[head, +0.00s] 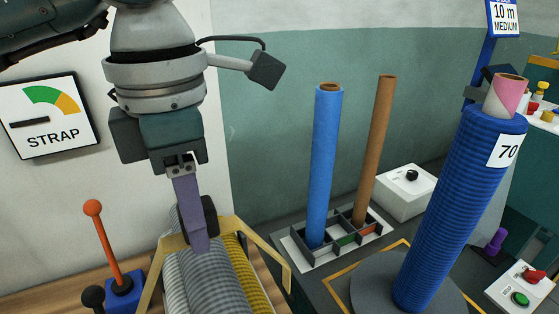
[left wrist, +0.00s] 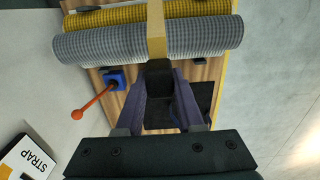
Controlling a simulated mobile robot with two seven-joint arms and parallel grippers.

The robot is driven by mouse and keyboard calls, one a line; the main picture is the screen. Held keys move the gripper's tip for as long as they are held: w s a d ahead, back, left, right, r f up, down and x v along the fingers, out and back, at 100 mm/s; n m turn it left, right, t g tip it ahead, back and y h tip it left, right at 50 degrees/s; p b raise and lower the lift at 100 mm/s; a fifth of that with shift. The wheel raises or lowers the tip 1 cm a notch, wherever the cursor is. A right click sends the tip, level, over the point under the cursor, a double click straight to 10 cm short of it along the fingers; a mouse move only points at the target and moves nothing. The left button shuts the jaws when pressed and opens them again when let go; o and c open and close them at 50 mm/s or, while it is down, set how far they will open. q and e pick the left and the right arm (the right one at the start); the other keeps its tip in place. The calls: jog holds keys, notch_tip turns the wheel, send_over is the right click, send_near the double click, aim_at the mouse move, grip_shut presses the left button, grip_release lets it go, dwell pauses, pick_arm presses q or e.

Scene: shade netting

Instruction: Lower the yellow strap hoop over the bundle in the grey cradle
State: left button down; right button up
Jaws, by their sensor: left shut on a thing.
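My left gripper (head: 198,236), with purple fingers, points down at the bundle and is shut on the black grip (head: 210,216) of the yellow strap hoop (head: 257,248). The hoop's arms slope down on either side of the rolls. The bundle has grey rolls (head: 205,283) and a yellow roll (head: 248,285). In the left wrist view the hoop (left wrist: 156,30) crosses the grey roll (left wrist: 205,38), and the fingers (left wrist: 159,92) flank the black grip (left wrist: 158,72). I cannot tell whether hoop and rolls touch. I cannot make out the grey cradle. My right gripper is out of view.
An orange lever (head: 106,240) on a blue base (head: 124,292) stands left of the bundle. To the right are blue (head: 323,165) and brown (head: 375,150) tubes in a divided rack (head: 333,257), and a large blue roll (head: 450,210) leaning over a grey disc (head: 365,287).

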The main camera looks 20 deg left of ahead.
pick_arm(q)
jog(key=shift+f+b, duration=6.4)
jog(key=shift+f, duration=0.75)
jog(key=shift+c, duration=2.2)
grip_release()
jog(key=shift+r, duration=0.1)
